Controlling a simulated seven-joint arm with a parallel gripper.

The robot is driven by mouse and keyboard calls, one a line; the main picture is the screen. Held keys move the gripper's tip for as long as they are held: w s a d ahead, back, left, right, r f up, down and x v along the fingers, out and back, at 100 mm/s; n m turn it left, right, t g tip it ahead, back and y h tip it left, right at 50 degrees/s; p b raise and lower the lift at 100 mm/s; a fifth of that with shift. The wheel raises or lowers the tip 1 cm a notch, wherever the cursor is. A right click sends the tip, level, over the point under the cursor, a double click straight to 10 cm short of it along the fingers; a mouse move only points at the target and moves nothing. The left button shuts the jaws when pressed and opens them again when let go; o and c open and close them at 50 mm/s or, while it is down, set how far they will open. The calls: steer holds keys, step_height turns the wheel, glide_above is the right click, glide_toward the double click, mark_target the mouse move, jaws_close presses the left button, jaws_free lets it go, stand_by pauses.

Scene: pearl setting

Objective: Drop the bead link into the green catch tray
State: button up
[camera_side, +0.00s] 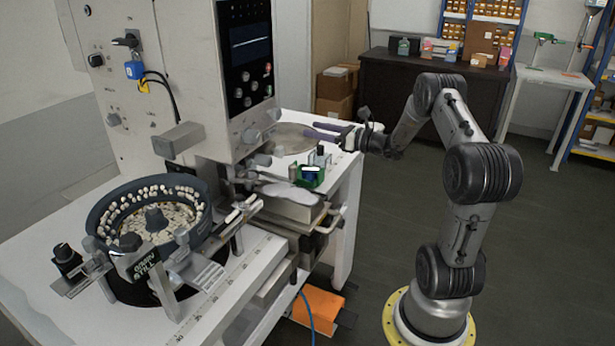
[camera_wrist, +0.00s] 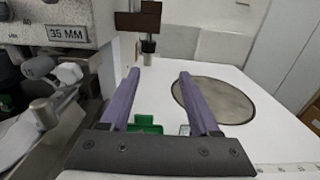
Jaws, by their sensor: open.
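My gripper (camera_side: 312,129) is open, its two purple fingers reaching left over the white table. In the wrist view, the fingers (camera_wrist: 159,73) stand apart with nothing between their tips. A small green tray (camera_side: 321,181) sits at the machine's front right, below my gripper in the side view, with something blue in or on it. In the wrist view, the green tray (camera_wrist: 146,121) shows low between the fingers, partly hidden by the dark gripper bar. I cannot make out the bead link with certainty in either view.
A dark round bowl (camera_side: 101,215) full of pale beads stands on the machine's left. The tall machine (camera_side: 140,80) rises left of my gripper. A round grey plate (camera_wrist: 225,100) lies on the white table at right, which is otherwise mostly clear. Boxes (camera_side: 334,90) stand behind.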

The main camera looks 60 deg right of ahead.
steer(key=w+r+y, duration=0.1)
steer(key=w+r, duration=0.2)
steer(key=r, duration=2.1)
steer(key=shift+w+d+r+n, duration=0.15)
steer(key=shift+d+r+n, duration=0.05)
steer(key=shift+d+n, duration=0.25)
